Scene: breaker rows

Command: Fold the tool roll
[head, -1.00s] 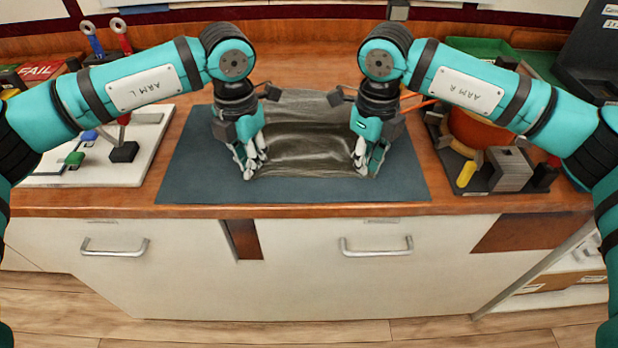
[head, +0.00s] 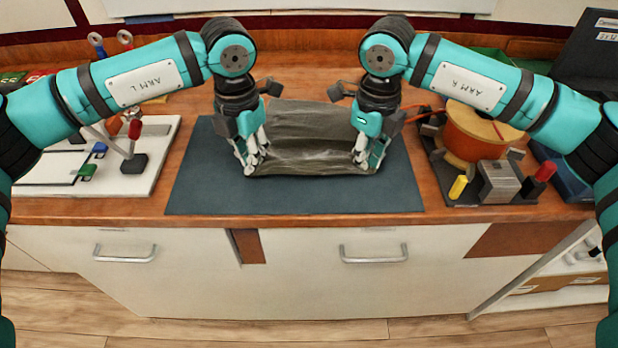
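The tool roll (head: 310,125) is a dark grey-brown cloth on the dark blue-grey mat (head: 300,197). Its far part looks smooth, and its near part is creased between my grippers. My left gripper (head: 252,168) is at the near left corner of the cloth, and my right gripper (head: 366,163) is at the near right corner. The fingers of both overlap the cloth edge. The view is too small to show whether the fingers are closed on the cloth. My arms hide the side edges of the cloth.
A white board with switches (head: 150,175) stands left of the mat. An orange spool (head: 475,132) and a grey block (head: 497,182) stand on a dark base at the right. The front strip of the mat is clear. Drawers with handles (head: 373,253) lie below the counter edge.

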